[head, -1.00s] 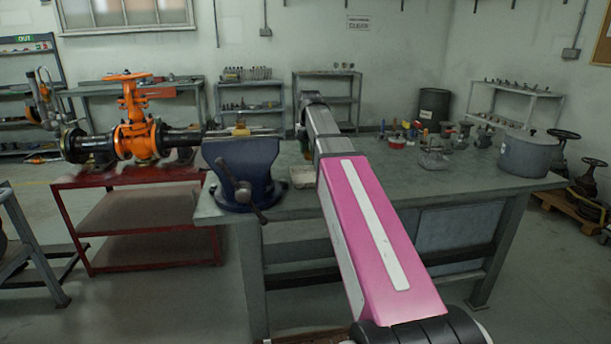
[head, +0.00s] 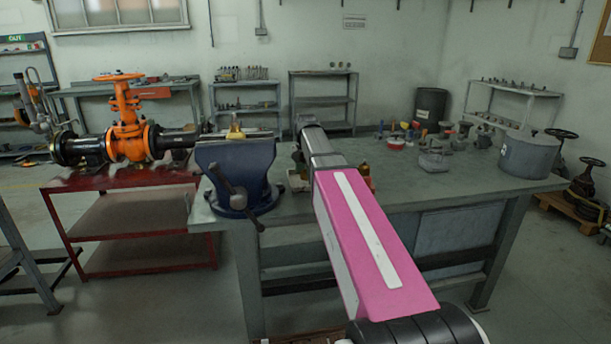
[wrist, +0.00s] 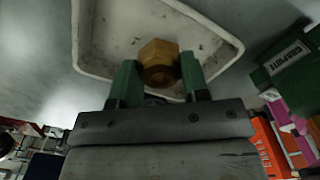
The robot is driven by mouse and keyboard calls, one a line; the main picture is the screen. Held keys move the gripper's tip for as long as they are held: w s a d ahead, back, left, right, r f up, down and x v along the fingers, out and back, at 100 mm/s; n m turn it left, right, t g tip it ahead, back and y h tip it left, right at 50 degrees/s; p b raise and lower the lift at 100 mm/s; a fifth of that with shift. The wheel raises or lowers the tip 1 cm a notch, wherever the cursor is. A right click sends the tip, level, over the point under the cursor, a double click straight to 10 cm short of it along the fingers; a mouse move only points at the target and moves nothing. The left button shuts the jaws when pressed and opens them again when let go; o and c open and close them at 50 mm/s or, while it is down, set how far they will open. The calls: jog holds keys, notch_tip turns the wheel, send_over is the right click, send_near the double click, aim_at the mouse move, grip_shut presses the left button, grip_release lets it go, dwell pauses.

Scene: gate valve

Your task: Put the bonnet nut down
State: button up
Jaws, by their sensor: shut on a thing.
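The bonnet nut (wrist: 159,55) is a brass-coloured hexagonal piece between the green fingers of my gripper (wrist: 158,72) in the wrist view. My gripper is shut on it. A shallow, off-white tray (wrist: 103,40) with dark specks lies behind the nut in that view; I cannot tell whether the nut touches its floor. In the head view, my arm hides the gripper and the nut. A small part of the tray (head: 297,183) shows left of my arm, on the workbench (head: 455,190) beside the blue vise (head: 238,172).
A small brass piece (head: 236,130) sits at the vise jaws. Another brass-coloured item (head: 364,169) stands just right of my arm. A green box (wrist: 290,58) is right of the tray. Tools and a grey pot (head: 527,156) occupy the bench's right side. The orange valve (head: 128,135) is far left.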

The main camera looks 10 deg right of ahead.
jog(key=shift+f, duration=0.8)
jog(key=shift+f, duration=0.15)
jog(key=o, duration=1)
notch_tip(320, 180, up, 12)
jog(key=shift+r, duration=0.15)
